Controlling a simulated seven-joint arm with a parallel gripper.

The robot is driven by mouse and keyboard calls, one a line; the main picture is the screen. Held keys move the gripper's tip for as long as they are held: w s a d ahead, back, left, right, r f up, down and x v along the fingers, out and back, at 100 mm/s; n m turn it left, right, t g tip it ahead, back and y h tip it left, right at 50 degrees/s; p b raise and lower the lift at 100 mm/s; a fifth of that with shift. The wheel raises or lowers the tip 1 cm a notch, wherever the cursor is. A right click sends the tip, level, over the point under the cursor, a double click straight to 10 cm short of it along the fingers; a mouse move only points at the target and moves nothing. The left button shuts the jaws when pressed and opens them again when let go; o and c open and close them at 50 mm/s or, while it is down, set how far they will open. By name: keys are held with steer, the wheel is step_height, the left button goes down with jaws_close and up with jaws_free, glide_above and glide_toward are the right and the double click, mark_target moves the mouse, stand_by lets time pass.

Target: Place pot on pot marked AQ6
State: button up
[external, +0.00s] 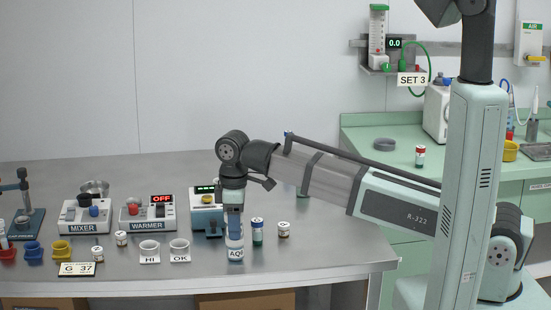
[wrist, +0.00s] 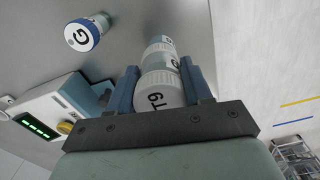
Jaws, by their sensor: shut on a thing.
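My gripper (external: 235,222) points straight down over the front of the steel table. Its blue fingers are shut on a pot with a white top (wrist: 158,92), marked with characters that look like T9 in the wrist view. The fingers mostly hide this pot in the external view. Directly below it stands an upright pot with a label reading AQ (external: 236,255); the rest of the label is not readable. It also shows beyond the held pot in the wrist view (wrist: 160,50). The two pots look lined up; I cannot tell whether they touch.
A blue-capped pot (external: 257,232), its cap marked G in the wrist view (wrist: 82,37), stands close by on the right. A device with a green display (external: 206,212) stands behind.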

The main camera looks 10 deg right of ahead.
steer(key=shift+f, duration=0.1)
steer(key=o, duration=1)
steer(key=shift+o, duration=0.2)
step_height(320, 180, up, 12)
steer(key=shift+r, duration=0.15)
